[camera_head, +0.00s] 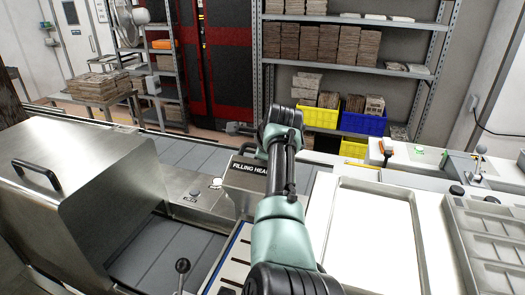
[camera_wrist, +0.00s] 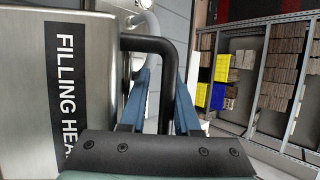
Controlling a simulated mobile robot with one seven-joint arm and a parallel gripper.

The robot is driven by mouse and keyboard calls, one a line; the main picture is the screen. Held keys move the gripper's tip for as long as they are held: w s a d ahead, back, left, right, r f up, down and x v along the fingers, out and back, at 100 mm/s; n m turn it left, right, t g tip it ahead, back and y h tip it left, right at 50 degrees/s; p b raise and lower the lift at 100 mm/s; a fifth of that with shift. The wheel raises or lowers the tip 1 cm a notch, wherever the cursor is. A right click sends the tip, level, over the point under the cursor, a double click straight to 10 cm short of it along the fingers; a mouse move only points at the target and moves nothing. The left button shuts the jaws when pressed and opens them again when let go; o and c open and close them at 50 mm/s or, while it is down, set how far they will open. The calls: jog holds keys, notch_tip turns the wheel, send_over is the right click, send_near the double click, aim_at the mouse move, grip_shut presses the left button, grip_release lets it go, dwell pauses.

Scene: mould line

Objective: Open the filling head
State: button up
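The filling head (camera_head: 246,184) is a steel box with a black label, at the middle of the head view, partly behind my arm. In the wrist view the filling head (camera_wrist: 92,125) fills the left side, with its label turned sideways. Its black bar handle (camera_wrist: 166,88) bends out from the top and runs down the middle. My gripper (camera_wrist: 165,75) has its two blue fingers apart, one on each side of the handle bar. A gap shows at the left finger; contact at the right finger cannot be told.
A steel hood (camera_head: 95,185) with its own black handle stands at left, and a ball-topped lever (camera_head: 182,266) in front. A white tray (camera_head: 375,240) and a grey compartment tray (camera_head: 490,240) lie at right. A shelf rack (camera_head: 345,65) stands behind.

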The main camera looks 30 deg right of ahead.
jog(key=b+v, duration=0.5)
jog(key=v, duration=0.8)
